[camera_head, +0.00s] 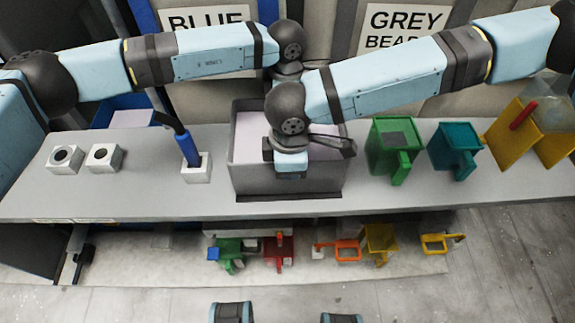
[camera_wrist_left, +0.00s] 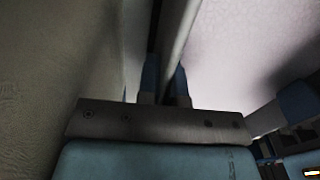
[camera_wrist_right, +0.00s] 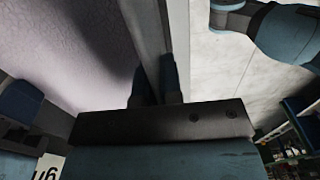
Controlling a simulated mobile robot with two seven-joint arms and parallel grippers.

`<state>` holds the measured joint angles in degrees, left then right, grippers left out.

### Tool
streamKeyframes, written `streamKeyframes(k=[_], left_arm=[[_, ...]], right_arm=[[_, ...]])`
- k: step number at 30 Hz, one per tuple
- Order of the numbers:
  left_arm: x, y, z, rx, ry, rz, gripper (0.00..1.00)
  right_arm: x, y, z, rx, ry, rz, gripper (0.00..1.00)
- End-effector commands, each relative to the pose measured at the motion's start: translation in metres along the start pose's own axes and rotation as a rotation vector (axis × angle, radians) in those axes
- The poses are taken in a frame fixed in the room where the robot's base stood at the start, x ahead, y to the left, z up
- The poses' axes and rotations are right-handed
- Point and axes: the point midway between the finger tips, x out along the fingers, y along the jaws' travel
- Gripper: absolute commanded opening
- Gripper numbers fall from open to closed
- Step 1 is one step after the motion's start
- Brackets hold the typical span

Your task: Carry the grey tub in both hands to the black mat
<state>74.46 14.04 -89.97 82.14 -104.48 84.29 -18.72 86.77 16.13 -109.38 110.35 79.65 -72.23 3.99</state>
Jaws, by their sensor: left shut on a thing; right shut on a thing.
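The grey tub (camera_head: 247,180) is at the middle of the table, upright, with a pale lilac filling (camera_head: 248,130) inside. A thin dark strip of the black mat (camera_head: 265,198) shows along the tub's front bottom edge; the rest is hidden under it. I cannot tell whether the tub touches the mat. My right gripper (camera_wrist_right: 153,88) is shut on the tub's near wall (camera_wrist_right: 148,35). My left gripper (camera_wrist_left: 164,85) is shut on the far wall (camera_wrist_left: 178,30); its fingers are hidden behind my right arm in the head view.
Two white blocks with round holes (camera_head: 65,158) and a blue-handled tool in a white holder (camera_head: 196,168) stand left of the tub. Green (camera_head: 392,145), teal (camera_head: 455,145) and yellow (camera_head: 515,135) containers stand right. A lower shelf (camera_head: 180,262) holds several coloured items. Signed bins stand behind.

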Motion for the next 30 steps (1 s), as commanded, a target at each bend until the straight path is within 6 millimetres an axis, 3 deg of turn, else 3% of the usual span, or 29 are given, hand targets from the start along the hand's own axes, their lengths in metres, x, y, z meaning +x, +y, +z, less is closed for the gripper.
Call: streamKeyframes(k=[3, 4, 6, 7, 15, 19, 30], left_arm=[[0.012, -0.001, 0.001, 0.002, 0.000, -0.002, 0.00], [0.008, -0.001, 0.001, 0.002, 0.000, -0.002, 0.13], [0.007, -0.001, 0.000, 0.002, 0.000, -0.002, 0.29], [0.007, -0.001, 0.000, 0.001, 0.000, -0.002, 0.32], [0.006, 0.000, 0.000, 0.000, 0.000, 0.000, 0.32], [-0.005, 0.000, 0.000, 0.001, 0.000, 0.001, 0.32], [-0.081, 0.000, 0.000, 0.001, -0.001, 0.002, 0.32]], right_arm=[[0.011, 0.002, 0.000, 0.004, 0.000, 0.004, 0.00], [0.007, 0.002, 0.001, 0.004, 0.000, 0.004, 0.13], [0.006, 0.002, 0.001, 0.003, 0.000, 0.003, 0.29], [0.006, 0.002, 0.000, 0.003, 0.000, 0.003, 0.32], [0.007, 0.001, 0.000, 0.001, 0.000, 0.001, 0.32], [0.007, 0.000, 0.000, 0.001, 0.000, 0.001, 0.32], [0.007, 0.000, 0.000, 0.000, 0.000, 0.000, 0.32]])
